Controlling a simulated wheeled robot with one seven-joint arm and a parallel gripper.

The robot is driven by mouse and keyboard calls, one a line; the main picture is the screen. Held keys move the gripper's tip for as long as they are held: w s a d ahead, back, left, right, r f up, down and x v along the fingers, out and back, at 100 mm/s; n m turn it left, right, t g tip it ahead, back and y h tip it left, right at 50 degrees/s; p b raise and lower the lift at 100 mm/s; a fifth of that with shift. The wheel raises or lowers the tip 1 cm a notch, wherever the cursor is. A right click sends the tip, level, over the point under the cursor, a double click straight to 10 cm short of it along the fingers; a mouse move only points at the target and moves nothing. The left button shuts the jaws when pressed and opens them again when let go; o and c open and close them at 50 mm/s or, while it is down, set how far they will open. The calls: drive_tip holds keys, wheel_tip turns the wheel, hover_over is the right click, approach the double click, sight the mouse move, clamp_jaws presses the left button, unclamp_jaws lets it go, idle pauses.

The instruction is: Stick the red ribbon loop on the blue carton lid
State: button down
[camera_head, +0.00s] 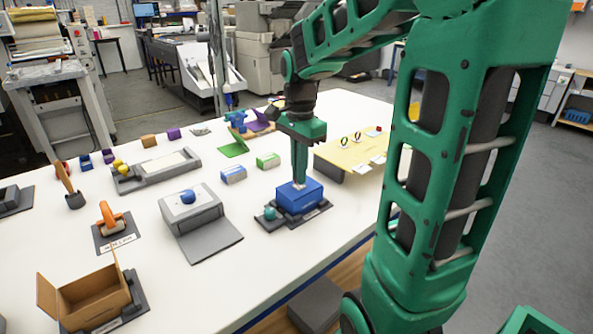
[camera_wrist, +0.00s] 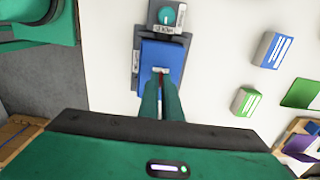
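The blue carton (camera_head: 300,197) stands in a dark holder on the white table, its lid on top. It also shows in the wrist view (camera_wrist: 161,55), with a small white patch (camera_wrist: 160,69) on the lid. My gripper (camera_head: 299,183) points straight down over the lid, fingertips at or just above the patch. Most of the loop is hidden by the fingers. I cannot tell whether it touches the lid.
A tan board (camera_head: 335,155) with small loops stands to the right. A teal knob (camera_head: 270,213) sits beside the carton. A grey stand with a blue ball (camera_head: 188,196) is to the left. Green (camera_head: 268,160) and blue (camera_head: 233,174) boxes stand behind.

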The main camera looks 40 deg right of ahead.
idle(0.8)
drive_tip(key=c, duration=1.6)
unclamp_jaws()
drive_tip(key=shift+o, duration=0.2)
drive_tip(key=shift+r, duration=0.1)
drive_tip(key=shift+r, duration=3.95)
drive_tip(key=s+f+n, duration=0.5)
drive_tip(key=s+f, duration=0.1)
drive_tip(key=s, duration=0.4)
drive_tip(key=s+f+n, duration=0.5)
drive_tip(key=s+n, duration=0.1)
drive_tip(key=s, duration=0.4)
drive_tip(key=shift+s+a+f, duration=0.15)
drive_tip(key=shift+s+f, duration=0.2)
drive_tip(key=shift+f, duration=0.05)
